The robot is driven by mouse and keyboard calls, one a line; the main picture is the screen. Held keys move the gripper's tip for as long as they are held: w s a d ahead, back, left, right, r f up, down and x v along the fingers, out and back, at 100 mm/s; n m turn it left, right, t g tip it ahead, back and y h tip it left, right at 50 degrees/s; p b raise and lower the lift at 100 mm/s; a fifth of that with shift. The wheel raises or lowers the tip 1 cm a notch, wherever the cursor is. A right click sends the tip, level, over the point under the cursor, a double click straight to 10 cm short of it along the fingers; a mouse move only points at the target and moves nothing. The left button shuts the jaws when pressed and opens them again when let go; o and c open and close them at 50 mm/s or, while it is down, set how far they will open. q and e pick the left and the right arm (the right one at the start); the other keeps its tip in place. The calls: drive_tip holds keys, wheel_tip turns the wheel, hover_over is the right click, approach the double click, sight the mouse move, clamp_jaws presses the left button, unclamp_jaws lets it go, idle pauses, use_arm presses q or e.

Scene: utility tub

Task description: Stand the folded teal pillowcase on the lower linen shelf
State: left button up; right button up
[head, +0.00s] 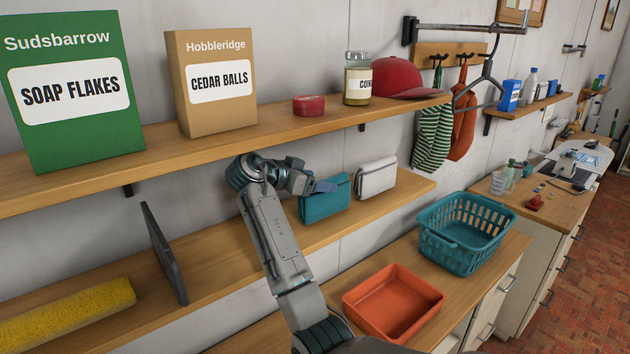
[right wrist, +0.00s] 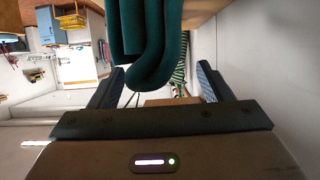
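The folded teal pillowcase (head: 326,204) stands on the lower linen shelf (head: 392,201), in the middle of the head view. My right gripper (head: 322,187) is at its left end, over its upper part. In the right wrist view the teal folds of the pillowcase (right wrist: 150,55) hang between the spread fingers of my right gripper (right wrist: 161,72), closer to the left finger. A clear gap shows on the right-finger side. I cannot tell whether the left finger touches the cloth. My left gripper is not in view.
A folded white cloth (head: 376,178) stands just right of the pillowcase. A dark upright panel (head: 163,252) and a yellow roll (head: 70,312) are on the shelf to the left. The upper shelf (head: 270,134) runs above. A teal basket (head: 465,240) and orange tub (head: 392,303) sit below.

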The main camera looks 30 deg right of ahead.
drive_tip(key=shift+a+b, duration=0.35)
drive_tip(key=shift+b, duration=0.05)
drive_tip(key=b+v, duration=0.3)
drive_tip(key=v, duration=0.3)
drive_tip(key=shift+a+r+b, duration=0.3)
drive_tip(key=shift+r+b, duration=0.05)
drive_tip(key=shift+b, duration=0.05)
drive_tip(key=shift+s+d, duration=0.1)
